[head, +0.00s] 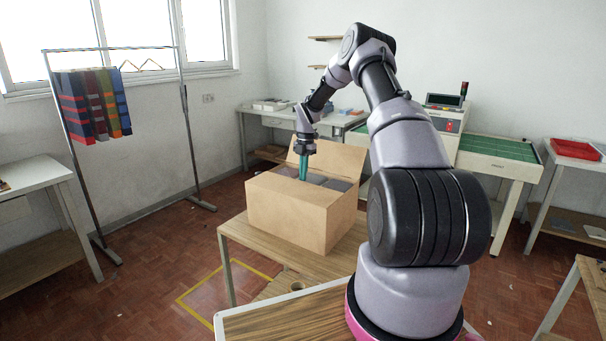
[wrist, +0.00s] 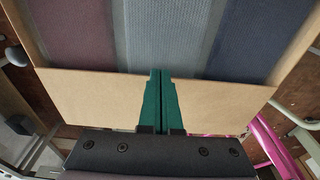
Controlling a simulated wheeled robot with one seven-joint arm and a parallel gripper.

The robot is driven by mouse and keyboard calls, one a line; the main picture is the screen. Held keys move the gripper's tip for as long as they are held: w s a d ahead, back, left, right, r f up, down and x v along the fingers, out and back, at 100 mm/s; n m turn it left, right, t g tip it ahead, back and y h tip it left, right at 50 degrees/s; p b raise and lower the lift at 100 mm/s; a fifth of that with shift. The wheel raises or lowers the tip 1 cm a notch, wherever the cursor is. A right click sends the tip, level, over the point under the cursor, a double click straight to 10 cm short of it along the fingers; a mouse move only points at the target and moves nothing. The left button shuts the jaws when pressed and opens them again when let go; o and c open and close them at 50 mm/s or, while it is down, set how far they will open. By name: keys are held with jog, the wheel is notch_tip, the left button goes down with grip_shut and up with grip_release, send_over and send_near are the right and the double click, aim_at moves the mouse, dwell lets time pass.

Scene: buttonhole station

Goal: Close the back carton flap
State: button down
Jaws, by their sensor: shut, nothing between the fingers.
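The brown carton (head: 290,215) stands open on a wooden table. Its back flap (head: 342,159) stands up, tilted, behind the opening, partly hidden by my gripper and arm. Folded cloths lie inside: maroon (wrist: 75,40), grey-blue (wrist: 165,35) and navy (wrist: 255,40) in the wrist view. My gripper (head: 303,176) points down over the opening, in front of the back flap. Its green fingers (wrist: 160,75) are shut together and empty. In the wrist view they overlap a cardboard panel (wrist: 95,98) on the near side; I cannot tell whether they touch it.
The wooden table (head: 245,240) has a little bare top around the carton. A clothes rail (head: 190,150) with hanging cloths stands at the left. A white bench (head: 280,118) stands behind, and a machine with a green-topped table (head: 500,150) is at the back right.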

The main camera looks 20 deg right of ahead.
dwell(0.4)
notch_tip(320, 180, up, 12)
jog(key=d, duration=0.1)
jog(key=s+a+r+m+t+h, duration=0.1)
jog(key=s+a+r+m, duration=0.2)
jog(key=r, duration=0.4)
jog(key=s+a+r+m+t, duration=0.1)
jog(key=s+a+r+m, duration=0.2)
jog(key=r, duration=0.3)
jog(key=s+a+r+m+t, duration=0.1)
jog(key=s+a+r+m, duration=0.3)
jog(key=s+r+m, duration=0.5)
jog(key=s+a+r+m+t+y, duration=0.1)
jog(key=s+m, duration=0.6)
jog(key=s, duration=0.7)
jog(key=s+a+r+m+t, duration=0.1)
jog(key=s+m+t, duration=0.3)
jog(key=s, duration=1)
jog(key=a+m, duration=0.1)
jog(key=m, duration=0.2)
jog(key=shift+r+y, duration=0.25)
jog(key=shift+y, duration=0.15)
